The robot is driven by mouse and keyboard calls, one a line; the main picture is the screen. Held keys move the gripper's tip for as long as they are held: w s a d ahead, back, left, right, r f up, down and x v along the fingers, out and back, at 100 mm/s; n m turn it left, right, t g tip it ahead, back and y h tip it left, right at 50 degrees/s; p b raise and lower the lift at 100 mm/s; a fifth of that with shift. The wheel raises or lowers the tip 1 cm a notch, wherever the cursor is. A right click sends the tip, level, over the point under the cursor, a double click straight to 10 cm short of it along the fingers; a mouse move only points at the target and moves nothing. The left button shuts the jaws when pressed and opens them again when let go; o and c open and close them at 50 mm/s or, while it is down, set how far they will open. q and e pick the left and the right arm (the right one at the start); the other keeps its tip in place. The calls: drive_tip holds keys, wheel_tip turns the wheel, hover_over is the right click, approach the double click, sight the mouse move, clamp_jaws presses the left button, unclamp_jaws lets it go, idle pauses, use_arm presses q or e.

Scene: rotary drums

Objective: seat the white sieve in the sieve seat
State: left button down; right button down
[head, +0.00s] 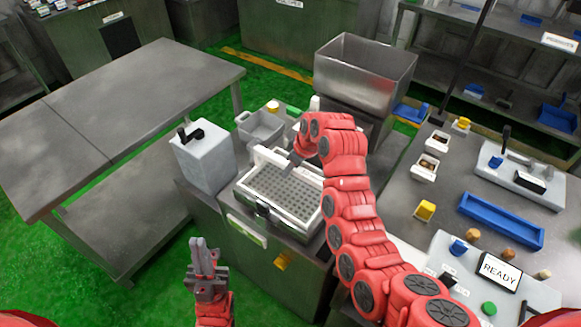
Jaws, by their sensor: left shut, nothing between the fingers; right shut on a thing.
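The white sieve (284,188), a white frame around a grey perforated plate, is at the top of the green cabinet, over the place of the sieve seat. I cannot tell whether it lies fully down or is slightly raised or tilted. The seat is mostly hidden under it. My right gripper (293,159) is at the sieve's far edge, shut on it; its fingertips are small and partly hidden by my red arm. My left gripper (202,243) is shut and empty, in front of the cabinet to the left, apart from the sieve.
A pale box with a black handle (204,158) stands left of the sieve. A grey bin (262,129) and a large metal hopper (363,77) are behind. A bare steel table (120,105) is at left. The right bench carries a blue tray (501,220) and a READY display (499,272).

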drive_tip(key=shift+f, duration=0.4)
drive_tip(key=c, duration=0.5)
unclamp_jaws()
drive_tip(key=shift+b, duration=0.3)
